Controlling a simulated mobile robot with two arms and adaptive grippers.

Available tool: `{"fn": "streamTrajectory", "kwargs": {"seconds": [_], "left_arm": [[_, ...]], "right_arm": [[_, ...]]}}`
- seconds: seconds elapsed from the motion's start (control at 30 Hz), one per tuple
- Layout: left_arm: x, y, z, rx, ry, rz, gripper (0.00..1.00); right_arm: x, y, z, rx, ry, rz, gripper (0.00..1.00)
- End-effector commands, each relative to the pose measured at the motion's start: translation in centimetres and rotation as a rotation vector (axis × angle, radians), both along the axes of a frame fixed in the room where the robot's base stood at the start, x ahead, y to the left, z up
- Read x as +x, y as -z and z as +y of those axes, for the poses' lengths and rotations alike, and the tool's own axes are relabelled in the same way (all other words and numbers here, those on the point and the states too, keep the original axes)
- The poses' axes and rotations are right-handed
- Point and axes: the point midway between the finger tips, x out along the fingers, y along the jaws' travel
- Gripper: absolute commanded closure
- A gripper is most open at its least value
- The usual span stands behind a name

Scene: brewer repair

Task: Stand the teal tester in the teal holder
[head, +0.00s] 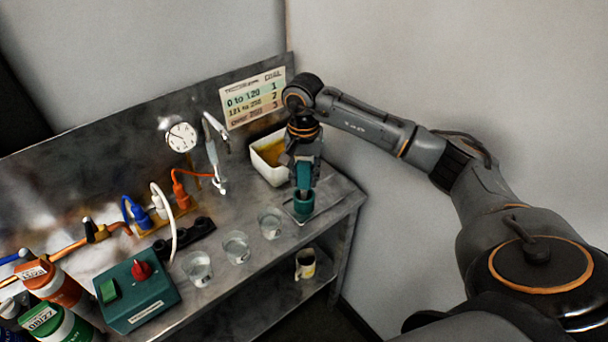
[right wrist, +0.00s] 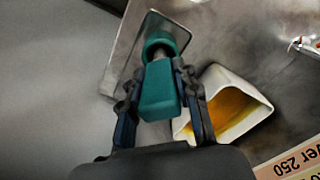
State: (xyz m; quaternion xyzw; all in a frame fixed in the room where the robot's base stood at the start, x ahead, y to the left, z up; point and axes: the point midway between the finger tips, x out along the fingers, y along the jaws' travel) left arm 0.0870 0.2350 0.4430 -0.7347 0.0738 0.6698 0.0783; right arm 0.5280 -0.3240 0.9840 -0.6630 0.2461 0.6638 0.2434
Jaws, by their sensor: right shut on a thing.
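The teal tester (head: 303,175) is upright, held in my right gripper (head: 303,166) above the bench's right end. In the right wrist view the gripper (right wrist: 163,88) is shut on the tester's teal body (right wrist: 158,92), one finger on each side. The tester's grey probe points at the round teal holder (head: 304,206), which also shows in the right wrist view (right wrist: 161,38). The probe's tip is at the holder's mouth; I cannot tell how deep it sits. My left gripper is not in view.
A white tub (head: 262,163) with orange-yellow content stands close beside the gripper. Several clear glasses (head: 236,246) line the bench front. A mug (head: 305,263) is on the lower shelf. A teal switch box (head: 137,292) and hoses fill the left. A wall chart (head: 254,98) is behind.

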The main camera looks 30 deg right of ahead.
Motion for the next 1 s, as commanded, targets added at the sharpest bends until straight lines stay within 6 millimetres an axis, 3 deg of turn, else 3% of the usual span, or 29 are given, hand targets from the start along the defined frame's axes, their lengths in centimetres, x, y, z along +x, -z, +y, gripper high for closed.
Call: {"fn": "streamTrajectory", "kwargs": {"seconds": [0.13, 0.17, 0.27, 0.5, 0.63, 1.0], "left_arm": [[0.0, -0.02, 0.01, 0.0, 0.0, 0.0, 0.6], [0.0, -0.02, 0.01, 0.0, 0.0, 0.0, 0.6], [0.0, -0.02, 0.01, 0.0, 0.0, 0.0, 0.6], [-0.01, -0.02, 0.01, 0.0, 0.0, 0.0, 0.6], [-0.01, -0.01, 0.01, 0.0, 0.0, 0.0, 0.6], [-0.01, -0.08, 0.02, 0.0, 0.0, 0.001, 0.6]], "right_arm": [[0.02, -0.05, -0.01, -0.001, 0.0, -0.001, 1.0], [0.02, -0.05, -0.01, -0.001, 0.0, -0.001, 0.65], [0.02, -0.05, -0.01, -0.001, 0.0, -0.001, 0.44], [0.01, -0.04, -0.02, -0.001, 0.0, -0.001, 0.42], [0.0, -0.02, -0.01, 0.0, 0.0, 0.0, 0.16], [0.02, -0.13, -0.01, -0.001, 0.0, -0.001, 0.16]]}}
